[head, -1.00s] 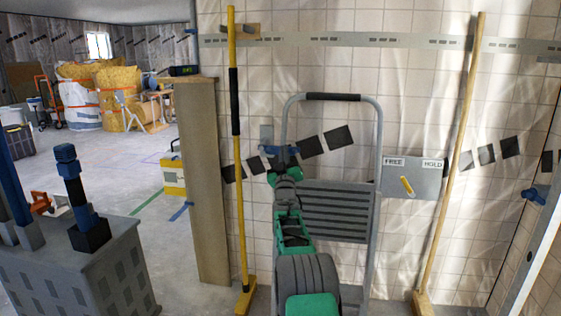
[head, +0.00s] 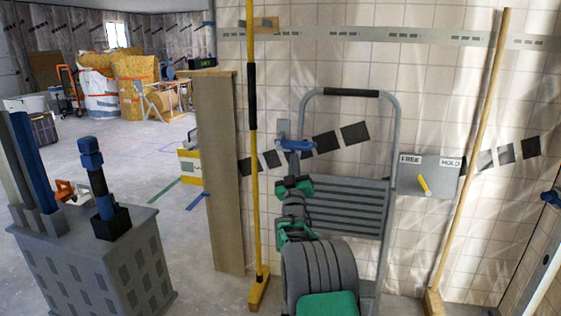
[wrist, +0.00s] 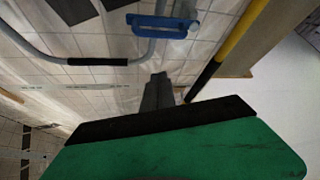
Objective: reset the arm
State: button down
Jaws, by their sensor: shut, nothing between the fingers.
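My gripper (wrist: 158,92) shows in the wrist view as two dark fingers closed together with nothing between them. A blue handle (head: 295,145) on a grey mount is just beyond the arm's end. The blue handle also shows in the wrist view (wrist: 163,22), above the fingertips in the picture and apart from them. A grey plate marked FREE and HOLD (head: 445,181) is on the wall to the right, with a tilted yellow lever (head: 424,185).
A grey step ladder (head: 347,210) stands right behind my arm. A yellow pole (head: 252,160) and a wooden pole (head: 470,160) lean on the tiled wall. A grey box (head: 100,270) with upright blue tools is at left. Open floor lies beyond it.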

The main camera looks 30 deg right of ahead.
jog(key=s+a+r+g+y+p, duration=0.2)
jog(key=a+r+g+y+p, duration=0.1)
jog(key=a+r+p, duration=0.6)
jog(key=s+a+r+g+y+p, duration=0.2)
jog(key=a+r+g+y+p, duration=0.25)
jog(key=p, duration=0.55)
jog(key=s+a+r+g+y+p, duration=0.1)
jog(key=s+a+g+p, duration=0.2)
jog(key=s+a+p, duration=0.3)
jog(key=s+a+r+n+g+y+p, duration=0.1)
jog(key=s+a+p, duration=0.5)
jog(key=s, duration=1)
jog(key=s+a+r+n+g+y+p, duration=0.1)
jog(key=s+a+g+y+p, duration=0.2)
jog(key=s+a, duration=0.6)
jog(key=s+g+p, duration=0.2)
jog(key=p, duration=0.1)
jog(key=shift+s+a+p, duration=0.25)
jog(key=shift+s+p, duration=0.05)
jog(key=shift+r+g, duration=0.15)
jog(key=shift+g, duration=0.1)
